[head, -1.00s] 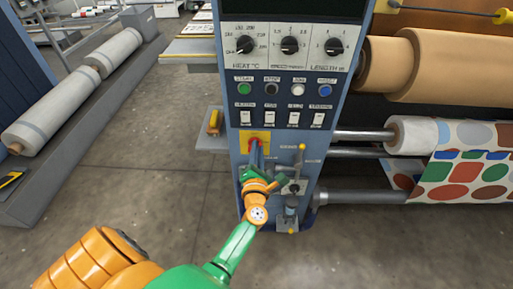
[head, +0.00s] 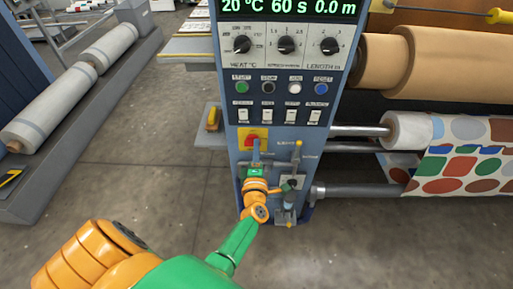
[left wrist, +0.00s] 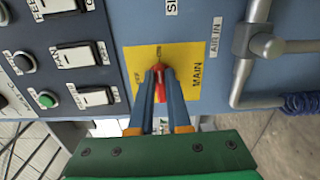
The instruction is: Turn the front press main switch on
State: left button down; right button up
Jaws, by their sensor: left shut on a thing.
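The main switch is a red handle (left wrist: 158,82) on a yellow plate (left wrist: 188,63) marked MAIN. In the left wrist view the handle lies along the picture's vertical, pointing to the small label at the plate's top edge. In the head view the yellow plate (head: 243,134) is low on the blue press front. My left gripper (left wrist: 158,72) is shut on the red handle, with a blue finger on each side. It also shows in the head view (head: 255,148). The press display (head: 288,8) is lit green, reading 20 °C, 60 s, 0.0 m. My right gripper is not in view.
Dials (head: 286,45), coloured buttons (head: 242,87) and white rocker switches (head: 291,116) sit above the main switch. Grey air pipes (left wrist: 256,45) run beside it.

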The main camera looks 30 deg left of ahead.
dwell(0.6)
pick_arm(q)
jog(key=c, duration=0.9)
grip_release()
jog(key=p+v, duration=0.2)
jog(key=v, duration=0.5)
